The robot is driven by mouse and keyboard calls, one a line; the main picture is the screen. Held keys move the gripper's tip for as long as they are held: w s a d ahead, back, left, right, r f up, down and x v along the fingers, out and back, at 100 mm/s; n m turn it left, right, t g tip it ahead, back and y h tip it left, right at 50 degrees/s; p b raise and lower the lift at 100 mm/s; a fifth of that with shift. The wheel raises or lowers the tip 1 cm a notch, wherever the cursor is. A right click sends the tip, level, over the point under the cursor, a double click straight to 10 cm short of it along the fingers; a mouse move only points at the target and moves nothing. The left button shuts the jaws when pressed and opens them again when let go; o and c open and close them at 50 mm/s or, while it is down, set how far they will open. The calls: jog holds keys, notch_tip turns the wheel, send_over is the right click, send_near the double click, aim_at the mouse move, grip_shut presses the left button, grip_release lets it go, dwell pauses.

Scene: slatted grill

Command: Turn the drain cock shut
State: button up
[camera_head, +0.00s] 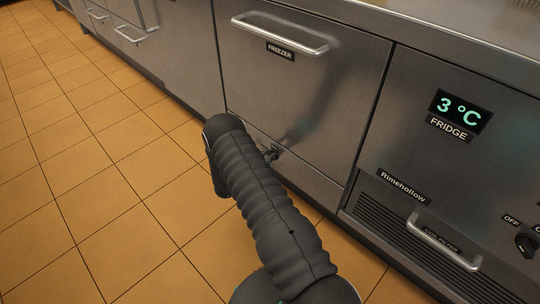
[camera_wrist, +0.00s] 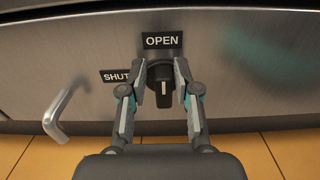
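The drain cock (camera_wrist: 161,82) is a dark round knob with a raised grip bar on a steel panel, in the middle of the wrist view. A pale mark shows on the lower part of its bar. An OPEN label (camera_wrist: 162,40) is above it and a SHUT label (camera_wrist: 116,76) is to its left. My gripper (camera_wrist: 160,68) has its fingers apart, one on each side of the knob. I cannot tell whether they touch it. In the head view my arm covers the cock.
A bent metal spout (camera_wrist: 62,110) sticks out left of the cock. The freezer front (camera_head: 300,90) with its bar handle (camera_head: 280,33) is above my arm in the head view. The fridge panel (camera_head: 460,150) is at right. Tiled floor (camera_head: 70,190) is clear at left.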

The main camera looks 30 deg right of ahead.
grip_shut()
